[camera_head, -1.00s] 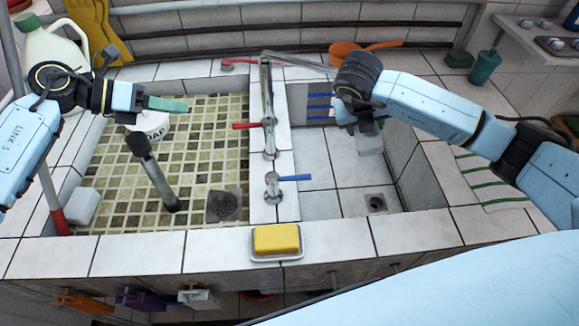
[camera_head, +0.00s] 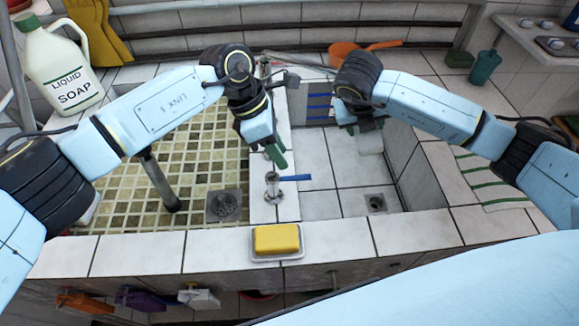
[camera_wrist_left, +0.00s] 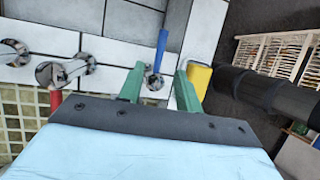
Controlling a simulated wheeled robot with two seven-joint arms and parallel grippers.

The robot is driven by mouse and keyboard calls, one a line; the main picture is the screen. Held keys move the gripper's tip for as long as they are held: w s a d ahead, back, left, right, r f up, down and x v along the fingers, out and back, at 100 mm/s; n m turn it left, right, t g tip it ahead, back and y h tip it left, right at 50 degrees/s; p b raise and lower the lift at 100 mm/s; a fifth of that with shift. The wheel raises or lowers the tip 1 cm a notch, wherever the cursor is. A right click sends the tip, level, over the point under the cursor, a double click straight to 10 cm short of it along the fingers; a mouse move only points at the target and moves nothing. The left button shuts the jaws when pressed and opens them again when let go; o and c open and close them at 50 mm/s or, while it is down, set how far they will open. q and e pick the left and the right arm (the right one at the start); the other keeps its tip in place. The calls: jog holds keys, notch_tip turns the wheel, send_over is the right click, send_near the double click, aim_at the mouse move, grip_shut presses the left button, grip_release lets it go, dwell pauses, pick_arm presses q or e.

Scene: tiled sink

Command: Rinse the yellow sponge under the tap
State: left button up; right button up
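The yellow sponge (camera_head: 276,239) lies in a white dish (camera_head: 262,258) on the sink's front ledge. Its edge shows right of the fingers in the left wrist view (camera_wrist_left: 200,76). My left gripper (camera_head: 277,154) is over the divider between the basins, above and behind the blue-handled tap (camera_head: 273,187). Its green fingers are apart and empty in the left wrist view (camera_wrist_left: 158,86), with the blue handle (camera_wrist_left: 161,48) seen beyond them. A red handle (camera_wrist_left: 56,98) shows there at left. The tall tap is mostly hidden behind my left arm. My right gripper (camera_head: 368,140) hangs over the right basin; its opening is unclear.
The right basin floor (camera_head: 335,190) is clear.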

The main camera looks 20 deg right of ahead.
aim_at(294, 176)
pick_arm(q)
jog(key=x, duration=0.6)
jog(key=shift+c, duration=0.4)
grip_shut()
